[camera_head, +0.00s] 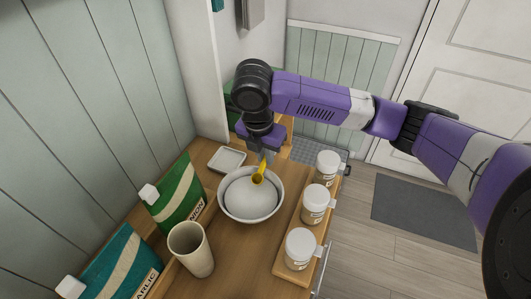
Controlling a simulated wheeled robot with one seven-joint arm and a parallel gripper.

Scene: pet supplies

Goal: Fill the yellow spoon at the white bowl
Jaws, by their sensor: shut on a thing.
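The white bowl (233,210) stands on the wooden counter, with pale contents (248,197) inside it. The yellow spoon (260,173) hangs steeply from my gripper (267,155), over the far right part of the bowl. Its lower end is at or just above the pale contents; I cannot tell whether it touches them or holds anything. My gripper is shut on the upper part of the spoon, and its fingers are small and partly hidden beneath the purple wrist.
A beige cup (191,249) stands at the near left of the bowl. A green bag (177,196) and a teal bag (122,262) line the left wall. A small white dish (227,159) lies behind. Lidded jars (314,204) stand on a wooden tray (285,262) to the right.

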